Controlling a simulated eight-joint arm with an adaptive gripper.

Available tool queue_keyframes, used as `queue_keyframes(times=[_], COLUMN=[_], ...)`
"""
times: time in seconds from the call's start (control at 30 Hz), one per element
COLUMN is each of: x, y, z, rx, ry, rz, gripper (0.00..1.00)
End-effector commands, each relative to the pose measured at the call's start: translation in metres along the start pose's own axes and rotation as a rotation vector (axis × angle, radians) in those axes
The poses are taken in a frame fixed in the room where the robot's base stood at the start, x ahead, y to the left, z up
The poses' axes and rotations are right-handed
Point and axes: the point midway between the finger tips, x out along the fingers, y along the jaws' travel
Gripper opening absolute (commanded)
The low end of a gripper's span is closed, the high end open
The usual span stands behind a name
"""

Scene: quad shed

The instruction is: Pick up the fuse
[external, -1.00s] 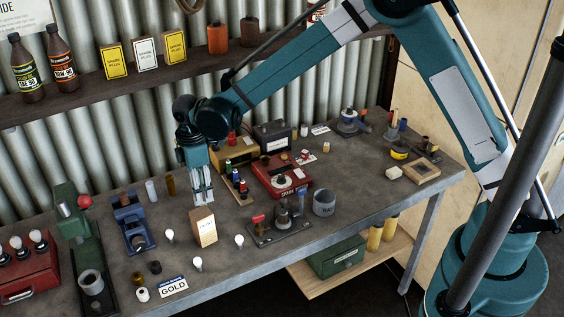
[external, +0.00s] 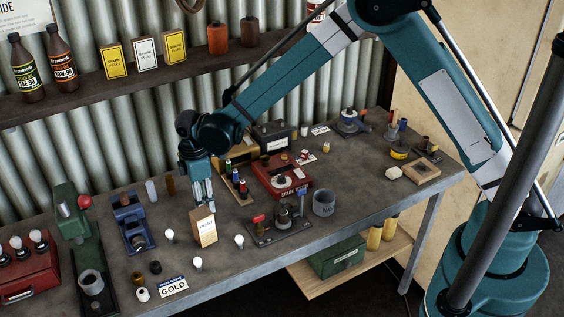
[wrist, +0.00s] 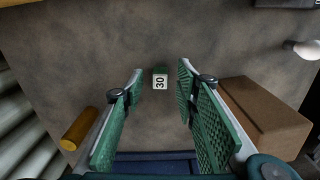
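The two green-padded fingers are open, with a gap on each side of the fuse. In the external view my gripper (external: 202,204) points down, low over the bench behind a tan box. The fuse cannot be made out there.
The tan box (wrist: 265,118) stands close by my right finger in the wrist view. A brass cylinder (wrist: 79,129) lies left of the left finger. A white bulb (wrist: 302,49) is at the upper right. The bench around the fuse is bare.

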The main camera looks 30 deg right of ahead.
Motion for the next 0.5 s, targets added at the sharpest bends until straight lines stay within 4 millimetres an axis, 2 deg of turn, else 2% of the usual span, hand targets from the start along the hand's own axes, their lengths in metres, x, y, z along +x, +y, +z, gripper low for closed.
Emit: queue_keyframes(times=[0.2,0.5], x=[0.0121,0.0129], y=[-0.0001,-0.0001], z=[0.0,0.0001], rx=[0.0,0.0], ry=[0.0,0.0], rz=[0.0,0.0], gripper=[0.3,0.3])
